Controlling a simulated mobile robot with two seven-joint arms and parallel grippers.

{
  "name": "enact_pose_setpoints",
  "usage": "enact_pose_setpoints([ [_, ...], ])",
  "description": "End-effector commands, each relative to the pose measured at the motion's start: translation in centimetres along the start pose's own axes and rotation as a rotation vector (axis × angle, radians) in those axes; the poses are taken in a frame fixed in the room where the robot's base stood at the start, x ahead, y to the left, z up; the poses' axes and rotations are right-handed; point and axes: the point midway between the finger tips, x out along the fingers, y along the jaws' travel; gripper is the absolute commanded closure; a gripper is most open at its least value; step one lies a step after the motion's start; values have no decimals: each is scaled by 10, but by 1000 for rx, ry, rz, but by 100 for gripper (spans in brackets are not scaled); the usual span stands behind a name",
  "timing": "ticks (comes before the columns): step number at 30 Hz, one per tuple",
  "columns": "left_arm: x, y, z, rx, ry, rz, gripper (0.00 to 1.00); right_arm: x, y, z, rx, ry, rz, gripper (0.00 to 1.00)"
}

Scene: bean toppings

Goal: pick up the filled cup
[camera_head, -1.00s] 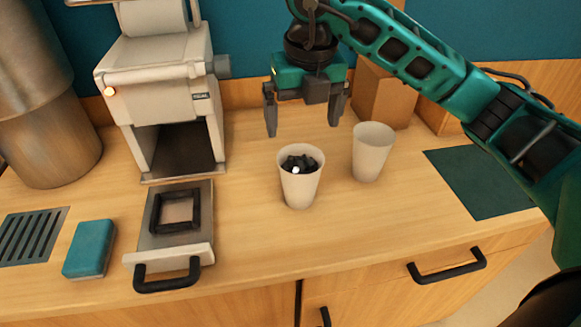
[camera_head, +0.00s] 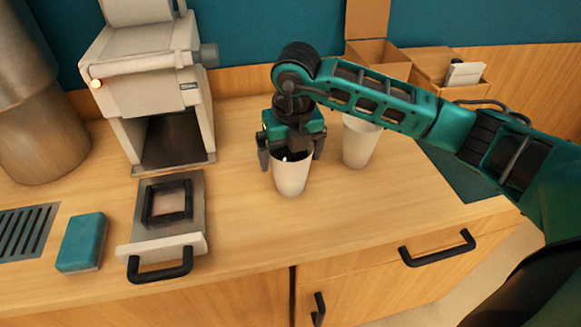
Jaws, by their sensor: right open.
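The filled cup (camera_head: 292,178) is white and stands upright on the wooden counter. Dark contents show just inside its rim, partly hidden by my gripper. My right gripper (camera_head: 290,160) is open and low over the cup. One finger shows at the left of the rim and the other at the right. I cannot tell whether the fingers touch the cup. A second white cup (camera_head: 358,145) stands behind and to the right, its upper part partly hidden by my arm. My left gripper is not in view.
A white machine (camera_head: 155,90) with a pulled-out tray (camera_head: 190,185) stands to the left. A teal block (camera_head: 82,243) and a dark grate (camera_head: 25,232) lie further left. Boxes (camera_head: 380,57) stand at the back right. The counter in front of the filled cup is clear.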

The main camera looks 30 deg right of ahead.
Motion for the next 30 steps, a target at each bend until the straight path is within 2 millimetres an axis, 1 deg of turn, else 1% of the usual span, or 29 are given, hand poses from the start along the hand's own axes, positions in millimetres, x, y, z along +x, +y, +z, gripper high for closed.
enact_pose_setpoints([
  [5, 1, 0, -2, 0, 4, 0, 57, 0, 0, 0, 0, -1, 0, 0],
  [6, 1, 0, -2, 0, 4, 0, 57, 0, 0, 0, 0, -1, 0, 2],
  [21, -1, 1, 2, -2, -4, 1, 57, 0, 0, 0, 0, -1, 0, 50],
  [22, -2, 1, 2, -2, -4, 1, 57, -1, 0, 1, 0, -3, 1, 51],
  [30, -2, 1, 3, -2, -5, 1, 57, -3, 0, 1, 0, -3, 2, 52],
])
